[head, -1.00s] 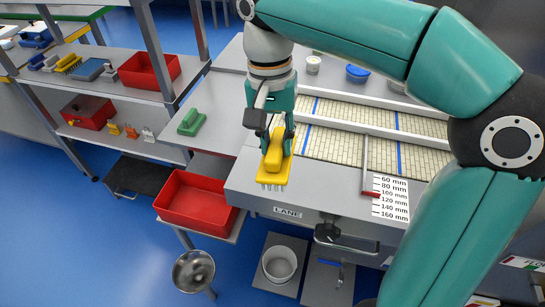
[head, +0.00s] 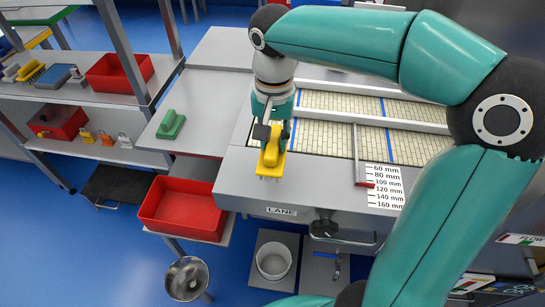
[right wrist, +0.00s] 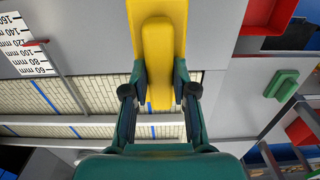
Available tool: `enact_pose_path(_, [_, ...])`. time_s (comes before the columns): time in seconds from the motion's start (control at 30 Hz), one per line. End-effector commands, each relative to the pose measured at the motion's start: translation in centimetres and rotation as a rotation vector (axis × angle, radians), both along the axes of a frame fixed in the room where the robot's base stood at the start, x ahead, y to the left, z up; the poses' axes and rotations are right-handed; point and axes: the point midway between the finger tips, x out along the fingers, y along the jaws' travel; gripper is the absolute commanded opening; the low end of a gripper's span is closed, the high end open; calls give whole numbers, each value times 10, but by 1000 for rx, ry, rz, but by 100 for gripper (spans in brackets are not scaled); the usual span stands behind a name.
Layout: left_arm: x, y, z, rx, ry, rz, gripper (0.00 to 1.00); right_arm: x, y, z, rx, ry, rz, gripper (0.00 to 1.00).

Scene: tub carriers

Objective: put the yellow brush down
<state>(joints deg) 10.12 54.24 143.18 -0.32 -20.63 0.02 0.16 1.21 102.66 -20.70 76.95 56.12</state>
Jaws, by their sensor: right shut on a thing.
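The yellow brush (head: 271,160) has a yellow back and handle with pale bristles pointing down. My right gripper (head: 272,135) is shut on its handle, at the left front part of the lane table (head: 235,180). In the right wrist view the brush (right wrist: 157,45) sits between the two fingers of the gripper (right wrist: 158,90). The bristles are near the table's front edge; I cannot tell whether they touch the top. My left gripper is not in view.
A green block-like tool (head: 170,125) lies on the grey side table to the left. A red tub (head: 184,232) stands lower, left of the lane. A scale card (head: 384,185) and a thin rod (head: 356,150) lie to the right. The grey top around the brush is bare.

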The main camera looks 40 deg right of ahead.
Motion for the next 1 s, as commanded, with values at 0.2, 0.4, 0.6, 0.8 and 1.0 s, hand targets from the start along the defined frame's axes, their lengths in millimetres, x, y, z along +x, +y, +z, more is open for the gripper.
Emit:
enact_pose_path(0.2, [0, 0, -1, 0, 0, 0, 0, 1, 0, -17, -1, 1, 1, 0])
enact_pose_path(0.4, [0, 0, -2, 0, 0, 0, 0, 0, 0, -44, -1, 3, 1, 0])
enact_pose_path(0.6, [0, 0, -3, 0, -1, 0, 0, 1, 1, -56, -1, -1, 2, 0])
enact_pose_path(0.8, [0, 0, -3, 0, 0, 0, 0, 0, 1, -57, 0, 3, 3, 37])
enact_pose_path(1.0, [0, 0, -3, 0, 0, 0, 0, 1, 1, -56, -1, 1, 3, 52])
